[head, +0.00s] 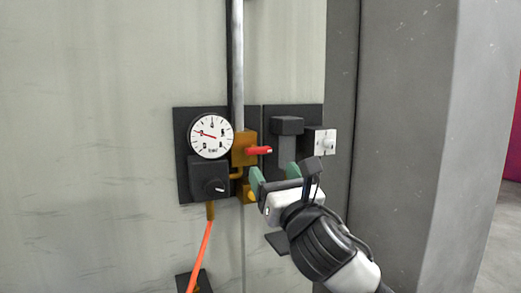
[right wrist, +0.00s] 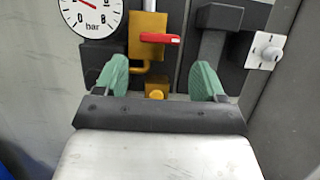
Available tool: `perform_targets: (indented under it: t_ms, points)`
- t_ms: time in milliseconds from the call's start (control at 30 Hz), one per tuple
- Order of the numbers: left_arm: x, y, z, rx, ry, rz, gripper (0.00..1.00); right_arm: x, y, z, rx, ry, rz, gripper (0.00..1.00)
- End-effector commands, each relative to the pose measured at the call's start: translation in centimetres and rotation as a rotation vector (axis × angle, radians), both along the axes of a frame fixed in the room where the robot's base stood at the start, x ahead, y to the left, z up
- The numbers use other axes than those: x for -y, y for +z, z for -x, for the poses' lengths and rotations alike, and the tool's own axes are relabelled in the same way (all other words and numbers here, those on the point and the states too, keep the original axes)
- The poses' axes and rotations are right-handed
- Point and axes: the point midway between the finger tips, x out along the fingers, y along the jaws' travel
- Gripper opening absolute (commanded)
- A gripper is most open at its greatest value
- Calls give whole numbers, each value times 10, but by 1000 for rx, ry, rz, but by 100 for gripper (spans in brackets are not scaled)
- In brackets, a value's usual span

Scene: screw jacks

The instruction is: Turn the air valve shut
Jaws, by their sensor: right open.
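The air valve has a brass-yellow body (head: 243,148) on a vertical metal pipe, with a red lever (head: 258,150) sticking out to the right, about level. In the right wrist view the red lever (right wrist: 161,38) lies above and between the fingertips, apart from them. My right gripper (head: 283,178) has green fingertips spread open and empty, just below the lever in the picture. The right wrist view also shows the open fingers (right wrist: 161,76), with a small yellow fitting (right wrist: 155,91) between them. My left gripper is not in view.
A round pressure gauge (head: 210,136) and a black knob unit (head: 208,178) sit left of the valve. A dark block on a grey post (head: 287,126) and a white rotary switch (head: 325,142) are to the right. An orange hose (head: 199,255) hangs below. A grey column (head: 403,150) stands at right.

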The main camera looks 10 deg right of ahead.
Motion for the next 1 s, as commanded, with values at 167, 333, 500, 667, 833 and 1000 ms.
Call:
perform_targets:
  t_ms: [167,333,500,667,833,1000]
  points:
    - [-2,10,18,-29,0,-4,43,-6,17,-33,-2,-2,-4,70]
    - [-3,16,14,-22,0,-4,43,-11,26,-56,-1,-1,-2,70]
    - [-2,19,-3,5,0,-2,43,-13,30,-67,1,-1,-1,70]
    - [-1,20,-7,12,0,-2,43,-13,30,-69,0,-1,-1,70]
    - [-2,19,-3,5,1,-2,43,-13,29,-69,0,-1,-1,66]
    - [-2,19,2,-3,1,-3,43,-13,29,-69,0,-1,-1,40]
